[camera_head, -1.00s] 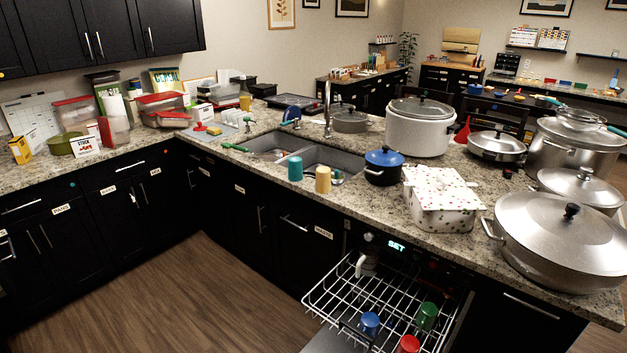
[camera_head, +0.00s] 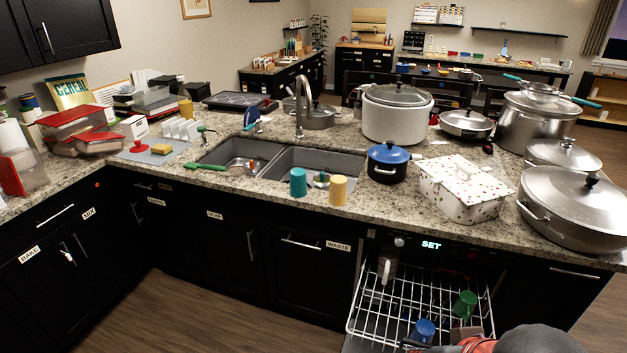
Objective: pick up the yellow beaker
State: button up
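The yellow beaker (camera_head: 338,190) stands upright on the granite counter, at the front edge of the sink's right basin. A teal beaker (camera_head: 298,182) stands just to its left, with a small gap. Nothing covers the yellow beaker. Another yellow, cup-like thing (camera_head: 186,108) stands far back at the left, near the containers. A rounded grey shape at the bottom right edge seems to be part of my arm. My gripper cannot be made out in the view.
A double sink (camera_head: 318,164) lies behind the beakers. A blue-lidded pot (camera_head: 388,162) and a spotted white box (camera_head: 465,190) stand to the right. Below, an open dishwasher rack (camera_head: 362,310) juts out, holding a blue cup (camera_head: 424,330) and a green cup (camera_head: 465,304).

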aim_at(338, 189)
jog(key=i+j+z, duration=0.1)
jog(key=j, duration=0.45)
jog(key=i+j+z, duration=0.1)
jog(key=j, duration=0.4)
jog(key=i+j, duration=0.2)
jog(key=j, duration=0.35)
jog(key=i+j+z, duration=0.15)
jog(key=j, duration=0.4)
jog(key=j+z, duration=0.1)
jog(key=j, duration=0.45)
jog(key=i+j+z, duration=0.3)
jog(key=i+j, duration=0.75)
jog(key=i+l, duration=0.1)
jog(key=i, duration=0.2)
jog(key=i+l, duration=0.15)
jog(key=i, duration=0.15)
